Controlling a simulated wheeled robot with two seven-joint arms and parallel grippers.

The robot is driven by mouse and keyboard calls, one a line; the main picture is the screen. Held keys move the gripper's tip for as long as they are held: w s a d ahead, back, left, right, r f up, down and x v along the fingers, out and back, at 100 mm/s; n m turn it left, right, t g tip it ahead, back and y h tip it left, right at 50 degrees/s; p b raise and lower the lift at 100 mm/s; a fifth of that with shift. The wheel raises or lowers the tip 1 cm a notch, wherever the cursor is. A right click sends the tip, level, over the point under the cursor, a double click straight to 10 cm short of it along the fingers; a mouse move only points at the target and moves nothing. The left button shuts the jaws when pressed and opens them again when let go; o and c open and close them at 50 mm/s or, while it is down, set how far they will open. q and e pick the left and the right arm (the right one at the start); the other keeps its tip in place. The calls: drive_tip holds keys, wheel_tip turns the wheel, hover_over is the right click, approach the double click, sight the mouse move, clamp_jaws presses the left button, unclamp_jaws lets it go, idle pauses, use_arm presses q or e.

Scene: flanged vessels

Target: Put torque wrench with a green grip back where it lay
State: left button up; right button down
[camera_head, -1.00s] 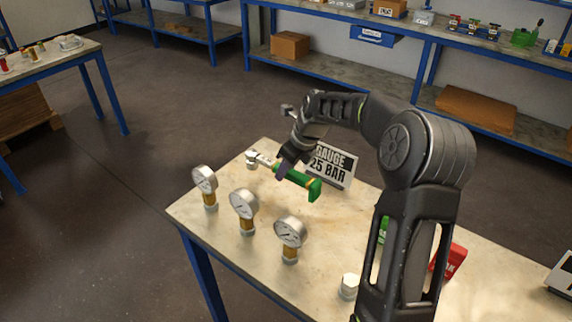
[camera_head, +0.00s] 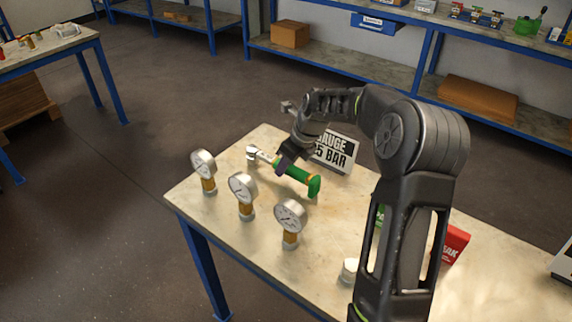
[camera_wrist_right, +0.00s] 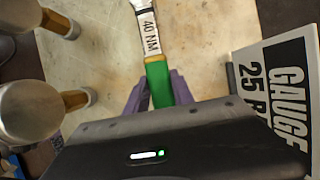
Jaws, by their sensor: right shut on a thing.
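The torque wrench with a green grip (camera_head: 298,174) is at the back left of the table, its silver head to the left and its green end to the right. My right gripper (camera_head: 284,163) is shut on it near the front of the green grip. In the right wrist view the purple fingers stand on both sides of the green grip (camera_wrist_right: 158,82), and the shaft reads "40 NM". Whether the wrench touches the table top (camera_head: 222,222) I cannot tell. My left gripper is not in view.
Several gauges stand near the wrench; three (camera_head: 203,166) (camera_head: 243,190) (camera_head: 290,220) line the table's left front. A "GAUGE 25 BAR" sign (camera_head: 334,152) stands just behind the wrench. A red box (camera_head: 452,243) and a white cap (camera_head: 349,270) are to the right.

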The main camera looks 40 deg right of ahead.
drive_tip(key=shift+f, duration=0.4)
drive_tip(key=c, duration=1.3)
unclamp_jaws()
drive_tip(key=shift+o, duration=1.4)
drive_tip(key=shift+s+f, duration=0.1)
drive_tip(key=shift+b+v, duration=0.55)
drive_tip(key=shift+v, duration=3.45)
